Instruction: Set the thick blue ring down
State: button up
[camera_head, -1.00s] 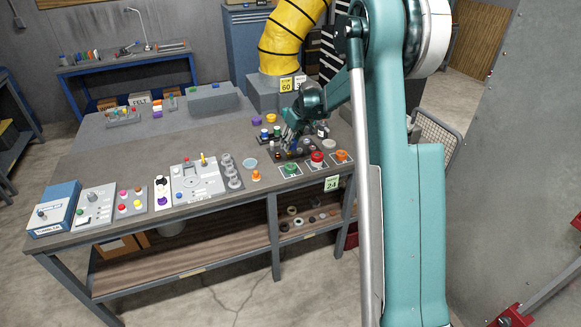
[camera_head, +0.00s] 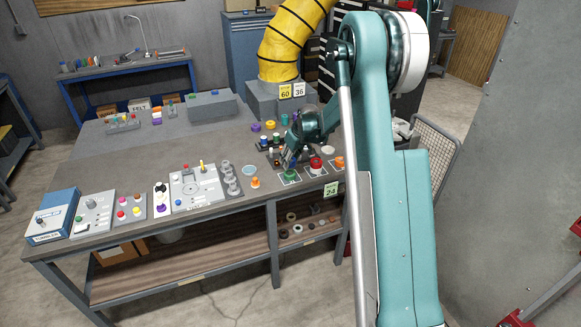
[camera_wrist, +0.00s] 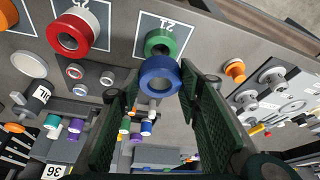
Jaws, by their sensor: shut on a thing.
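The thick blue ring (camera_wrist: 160,78) shows in the wrist view between the fingertips of my gripper (camera_wrist: 161,88), which is shut on it. It overlaps the near edge of a green ring (camera_wrist: 165,38) that lies on the dark square marked T2 (camera_wrist: 143,36). I cannot tell whether the two rings touch. In the head view my gripper (camera_head: 287,161) is just behind the green ring (camera_head: 290,176), low over the bench's front part. The blue ring is too small and covered there to make out clearly.
A red and white ring (camera_wrist: 71,34) lies on the square beside T2, with an orange ring (camera_head: 338,162) beyond it. A small orange piece (camera_head: 255,183) stands left of the green ring. A yellow hose (camera_head: 290,40) rises behind. The bench's middle (camera_head: 130,155) is clear.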

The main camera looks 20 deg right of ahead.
aim_at(291, 167)
jog(key=shift+f, duration=0.1)
jog(key=shift+f, duration=1.75)
jog(key=shift+f+b, duration=0.45)
jog(key=shift+f, duration=0.05)
jog(key=o, duration=1)
jog(key=shift+r, duration=0.2)
